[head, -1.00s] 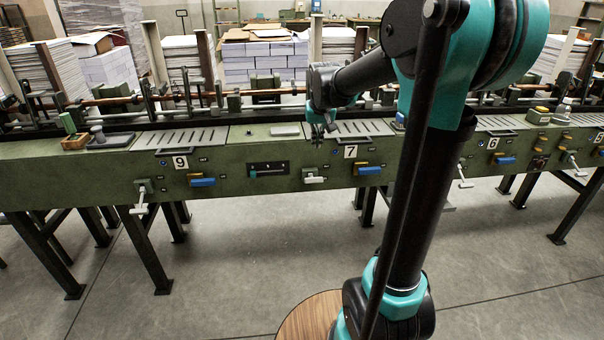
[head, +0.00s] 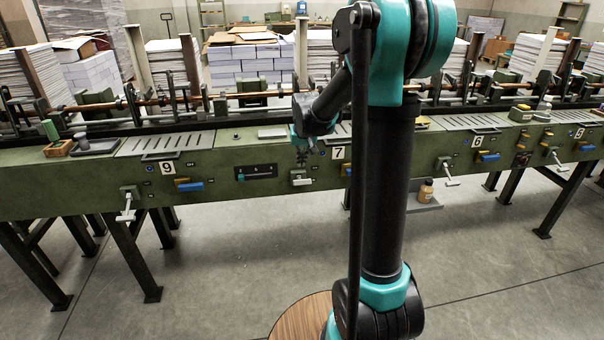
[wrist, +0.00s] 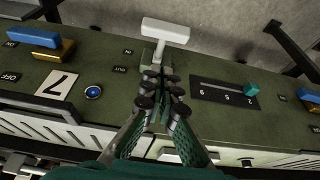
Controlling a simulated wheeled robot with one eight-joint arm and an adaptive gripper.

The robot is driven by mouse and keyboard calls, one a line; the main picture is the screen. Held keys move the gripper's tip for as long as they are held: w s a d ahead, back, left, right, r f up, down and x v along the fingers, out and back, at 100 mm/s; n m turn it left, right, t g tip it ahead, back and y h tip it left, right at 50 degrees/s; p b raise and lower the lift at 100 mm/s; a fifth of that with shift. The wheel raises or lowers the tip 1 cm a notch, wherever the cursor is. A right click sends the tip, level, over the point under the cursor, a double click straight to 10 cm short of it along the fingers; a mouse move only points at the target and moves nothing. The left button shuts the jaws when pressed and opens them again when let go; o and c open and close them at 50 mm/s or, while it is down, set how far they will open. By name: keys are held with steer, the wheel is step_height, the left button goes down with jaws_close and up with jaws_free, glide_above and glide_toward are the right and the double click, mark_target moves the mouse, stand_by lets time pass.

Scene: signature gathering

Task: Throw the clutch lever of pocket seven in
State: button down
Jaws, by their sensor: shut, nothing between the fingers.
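The clutch lever of pocket seven (head: 301,178) is a pale T-shaped handle on the green machine front, left of the number 7 plate (head: 338,153). In the wrist view the lever (wrist: 165,32) stands out from its block beside small IN and OUT labels, with the 7 plate (wrist: 57,84) to the left. My gripper (head: 302,158) is just above the lever in the head view. In the wrist view its dark fingertips (wrist: 160,88) are together and empty, overlapping the lever's block below the crossbar. I cannot tell whether they touch it.
A blue button (wrist: 93,92) and a blue-handled lever (wrist: 32,37) sit left in the wrist view. A slotted scale with a teal slider (wrist: 252,89) sits right. Pocket nine's lever (head: 127,207) stands out farther left. Open floor lies before the machine.

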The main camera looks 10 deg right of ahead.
mark_target(302, 180)
steer(key=shift+s+f, duration=0.25)
steer(key=shift+f, duration=0.5)
steer(key=shift+s+f, duration=0.25)
steer(key=shift+f, duration=0.5)
steer(key=shift+s+f, duration=0.25)
steer(key=shift+f, duration=0.5)
